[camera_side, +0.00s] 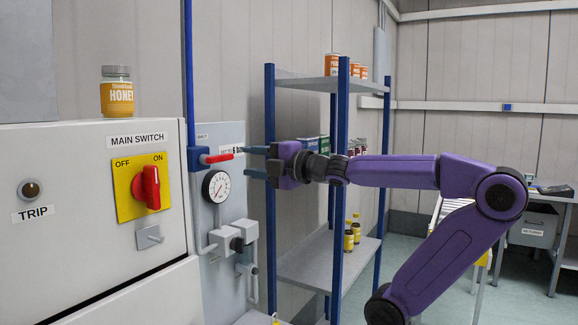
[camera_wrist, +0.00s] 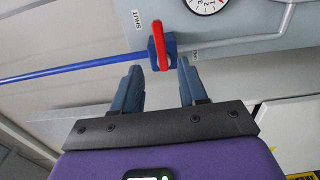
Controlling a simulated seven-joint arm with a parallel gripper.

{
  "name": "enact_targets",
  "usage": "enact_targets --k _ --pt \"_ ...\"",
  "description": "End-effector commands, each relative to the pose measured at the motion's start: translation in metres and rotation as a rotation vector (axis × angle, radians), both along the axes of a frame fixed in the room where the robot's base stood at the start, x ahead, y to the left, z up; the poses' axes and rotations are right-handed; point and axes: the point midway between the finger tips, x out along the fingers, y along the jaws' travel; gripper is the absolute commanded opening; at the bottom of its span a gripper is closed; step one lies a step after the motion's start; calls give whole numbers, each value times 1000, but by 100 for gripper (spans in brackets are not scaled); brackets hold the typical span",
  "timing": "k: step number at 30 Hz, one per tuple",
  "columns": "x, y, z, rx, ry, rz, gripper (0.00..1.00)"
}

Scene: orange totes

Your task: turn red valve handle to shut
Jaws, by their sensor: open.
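The red valve handle (camera_side: 219,158) sticks out from a blue valve (camera_side: 197,159) on a blue vertical pipe, level or nearly so in the side view. In the wrist view the handle (camera_wrist: 158,42) stands over the blue valve body, its near end lined up with the gap between my fingertips. My gripper (camera_side: 246,161) is open, facing the handle from the right, with its fingertips close to the handle's free end. In the wrist view my gripper (camera_wrist: 161,71) shows two blue-grey fingers, apart and empty. I cannot tell whether they touch the handle.
A SHUT label (camera_wrist: 138,20) is beside the valve. A pressure gauge (camera_side: 216,187) and grey pipes sit below it. A switch cabinet (camera_side: 80,230) with a red knob (camera_side: 151,187) stands at left. A blue-post shelf (camera_side: 340,140) stands close behind my gripper.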

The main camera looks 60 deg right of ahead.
Motion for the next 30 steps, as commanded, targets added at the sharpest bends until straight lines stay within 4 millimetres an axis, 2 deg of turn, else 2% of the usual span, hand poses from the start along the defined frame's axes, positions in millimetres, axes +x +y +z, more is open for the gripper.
enact_targets --k 6,19,24,30 --pt "-27 0 1 -2 -3 1 43" --pt "-73 1 1 -2 -3 2 43" --pt "-84 0 0 -2 -1 1 43" --pt "-89 0 0 -2 0 0 43"
